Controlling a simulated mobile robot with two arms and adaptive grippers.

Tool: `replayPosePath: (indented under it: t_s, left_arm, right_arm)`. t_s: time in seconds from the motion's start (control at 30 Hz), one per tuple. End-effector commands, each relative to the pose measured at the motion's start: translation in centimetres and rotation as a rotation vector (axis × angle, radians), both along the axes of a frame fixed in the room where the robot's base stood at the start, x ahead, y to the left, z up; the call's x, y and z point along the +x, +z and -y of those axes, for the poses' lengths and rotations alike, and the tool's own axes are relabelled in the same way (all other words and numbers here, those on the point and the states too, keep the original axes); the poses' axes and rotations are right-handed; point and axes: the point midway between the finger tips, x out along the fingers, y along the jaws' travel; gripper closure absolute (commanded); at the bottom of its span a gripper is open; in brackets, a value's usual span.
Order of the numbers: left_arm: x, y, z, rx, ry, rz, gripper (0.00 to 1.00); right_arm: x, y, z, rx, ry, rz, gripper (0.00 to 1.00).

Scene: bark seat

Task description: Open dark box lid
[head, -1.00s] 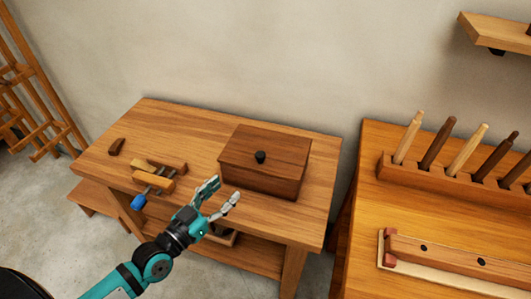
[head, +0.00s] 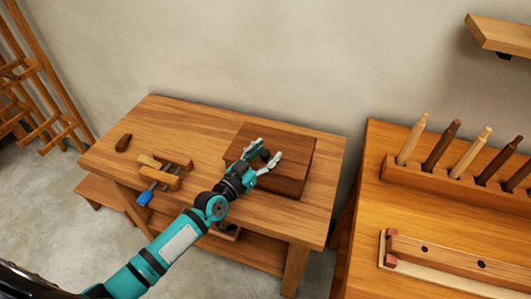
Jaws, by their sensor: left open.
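The dark wooden box (head: 296,181) stands on the right part of the wooden workbench, with its flat lid (head: 290,141) closed on top. The lid's round black knob (head: 264,155) shows between the fingers of my left gripper (head: 267,156). The left gripper is open, with one finger on each side of the knob in this view. Whether the fingers touch the knob or the lid, I cannot tell. The gripper and wrist hide the front left part of the box. My right gripper is not in view.
A clamp with a blue handle (head: 145,198) and a small dark wedge (head: 123,142) lie on the left of the workbench (head: 178,118). A second bench at right holds a rack (head: 440,182) of several wooden pegs. A wall shelf (head: 503,36) hangs at upper right.

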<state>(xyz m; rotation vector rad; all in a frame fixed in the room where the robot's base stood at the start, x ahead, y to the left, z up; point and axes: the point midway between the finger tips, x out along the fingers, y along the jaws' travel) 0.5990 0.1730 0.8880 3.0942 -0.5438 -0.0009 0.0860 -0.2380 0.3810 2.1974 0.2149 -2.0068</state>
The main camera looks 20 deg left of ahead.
Motion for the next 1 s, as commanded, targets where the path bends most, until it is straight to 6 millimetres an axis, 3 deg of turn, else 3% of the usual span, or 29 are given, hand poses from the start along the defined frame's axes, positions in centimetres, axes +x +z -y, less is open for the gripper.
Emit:
replayPosePath:
  t_s: [0.2, 0.57, 1.0]
  left_arm:
    - [0.0, 0.0, 0.01, 0.0, 0.0, 0.0, 0.52]
    - [-0.02, 0.01, -0.01, 0.0, 0.0, 0.0, 0.99]
    - [-0.06, -0.06, 0.0, 0.0, 0.0, -0.001, 1.0]
  right_arm:
    - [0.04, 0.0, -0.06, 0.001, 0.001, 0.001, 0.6]
    - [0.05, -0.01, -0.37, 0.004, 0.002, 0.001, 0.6]
    - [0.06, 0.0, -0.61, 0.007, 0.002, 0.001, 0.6]
